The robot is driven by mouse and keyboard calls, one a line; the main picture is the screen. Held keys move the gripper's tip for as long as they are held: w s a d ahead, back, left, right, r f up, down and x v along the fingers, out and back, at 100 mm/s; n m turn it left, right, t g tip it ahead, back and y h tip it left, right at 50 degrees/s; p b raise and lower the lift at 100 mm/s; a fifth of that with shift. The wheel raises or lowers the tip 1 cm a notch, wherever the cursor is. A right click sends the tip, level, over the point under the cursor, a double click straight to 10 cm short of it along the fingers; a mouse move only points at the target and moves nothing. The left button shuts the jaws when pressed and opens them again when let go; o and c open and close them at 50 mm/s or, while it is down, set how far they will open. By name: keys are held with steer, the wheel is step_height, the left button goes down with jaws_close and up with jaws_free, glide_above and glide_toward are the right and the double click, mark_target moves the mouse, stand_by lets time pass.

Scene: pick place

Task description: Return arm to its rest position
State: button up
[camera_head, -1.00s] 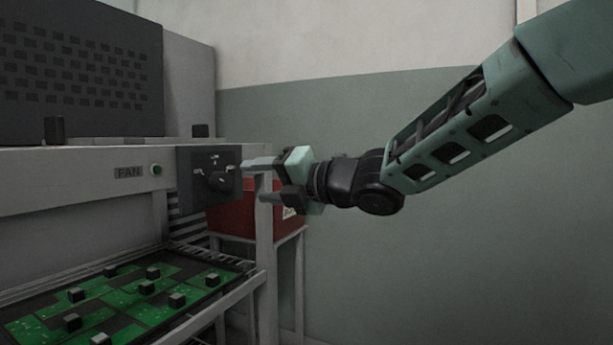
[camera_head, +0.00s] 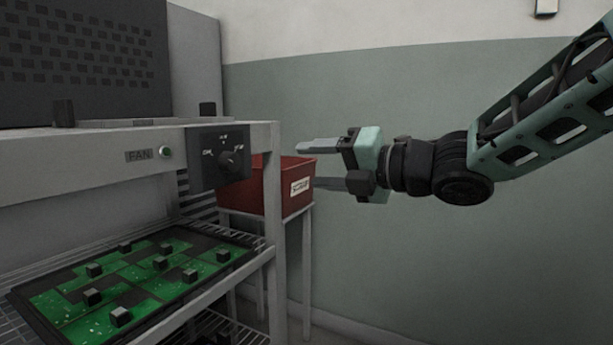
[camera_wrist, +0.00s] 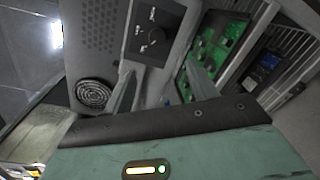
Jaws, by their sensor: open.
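My gripper (camera_head: 308,165) is at the middle of the head view, its two fingers apart and pointing left, with nothing between them. It hangs in the air to the right of the machine's control panel (camera_head: 220,158), a dark plate with a round knob (camera_head: 229,161). The upper finger is in front of the grey-green wall and the lower one ends close to the red bin in the picture. In the wrist view, the two fingers reach toward the machine, and the panel with its knob (camera_wrist: 156,36) shows beyond them, clear of the fingers.
The grey machine frame (camera_head: 70,185) fills the left, with a FAN label and green button (camera_head: 165,152). Below lies a tray of green circuit boards (camera_head: 150,285) with dark blocks. A red bin (camera_head: 262,190) stands on a stand behind.

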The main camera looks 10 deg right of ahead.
steer(key=s+f+m+g+h+p, duration=0.1)
steer(key=s+f+m+g+h, duration=0.1)
steer(key=s+f+m+h, duration=0.4)
steer(key=s+f+m+g+h+p, duration=0.1)
steer(key=s+f+m+h, duration=0.1)
steer(key=f+m, duration=0.65)
steer(key=s+d+f+m+g+h+p, duration=0.1)
steer(key=s+f+m+g, duration=0.2)
steer(key=s, duration=0.4)
steer(key=s+d+f+m+g+h, duration=0.1)
steer(key=s+f+m+g+h, duration=0.15)
steer(key=s+m, duration=0.35)
steer(key=s+d+f+m+g+h+p, duration=0.1)
steer(key=s+m+g, duration=0.2)
steer(key=s, duration=0.4)
step_height(320, 180, up, 38)
steer(key=p, duration=3.7)
steer(key=shift+a+f+p, duration=0.25)
steer(key=shift+p, duration=0.15)
